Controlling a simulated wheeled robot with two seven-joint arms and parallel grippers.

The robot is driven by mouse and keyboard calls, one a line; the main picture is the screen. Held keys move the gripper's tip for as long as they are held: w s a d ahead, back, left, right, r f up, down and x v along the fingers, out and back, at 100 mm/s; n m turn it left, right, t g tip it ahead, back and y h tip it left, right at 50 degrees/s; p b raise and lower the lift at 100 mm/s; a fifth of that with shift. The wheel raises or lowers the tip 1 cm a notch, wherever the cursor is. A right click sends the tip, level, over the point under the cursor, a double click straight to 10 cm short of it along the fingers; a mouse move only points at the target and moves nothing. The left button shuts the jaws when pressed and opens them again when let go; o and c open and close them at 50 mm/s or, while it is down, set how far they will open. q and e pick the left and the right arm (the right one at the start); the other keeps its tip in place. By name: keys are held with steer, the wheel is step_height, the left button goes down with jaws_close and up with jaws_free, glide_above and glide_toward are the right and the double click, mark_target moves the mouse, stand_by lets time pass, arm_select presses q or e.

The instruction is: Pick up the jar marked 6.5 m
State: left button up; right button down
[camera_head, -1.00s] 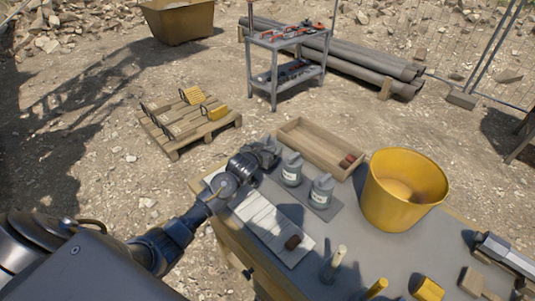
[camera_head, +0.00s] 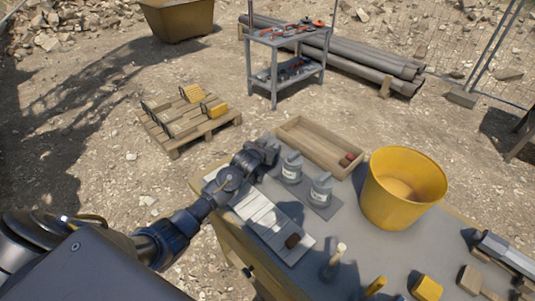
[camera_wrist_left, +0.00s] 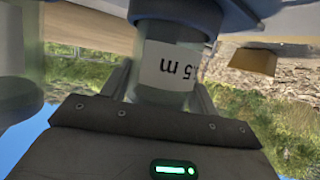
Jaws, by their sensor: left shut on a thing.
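My left gripper (camera_head: 266,152) is at the far left corner of the grey table, shut on a jar at the end of the row. In the left wrist view this clear jar (camera_wrist_left: 150,92) stands between the fingers, with a grey-blue lid. Its white label (camera_wrist_left: 172,66) appears upside down and reads "5 m", its first part turned out of sight. In the head view the gripper mostly hides this jar. Two more labelled jars, a middle one (camera_head: 291,168) and a nearer one (camera_head: 320,190), stand to its right. My right gripper is not in view.
A wooden tray (camera_head: 310,151) lies just behind the jars. A yellow bucket (camera_head: 402,208) stands to the right. A grey tool-like object (camera_head: 508,256) is at the right edge.

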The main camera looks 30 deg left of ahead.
arm_select(q)
jaws_close()
steer(key=shift+r, duration=0.15)
steer(key=shift+r+b, duration=0.3)
steer(key=shift+r, duration=0.15)
step_height(320, 180, up, 2)
steer(key=shift+r+b, duration=0.1)
steer(key=shift+b, duration=0.3)
steer(key=s+d+r, duration=0.6)
steer(key=s+r, duration=0.3)
steer(key=s, duration=0.3)
steer(key=shift+s+r+b, duration=0.2)
steer(key=shift+r+b, duration=0.15)
steer(key=shift+r, duration=0.05)
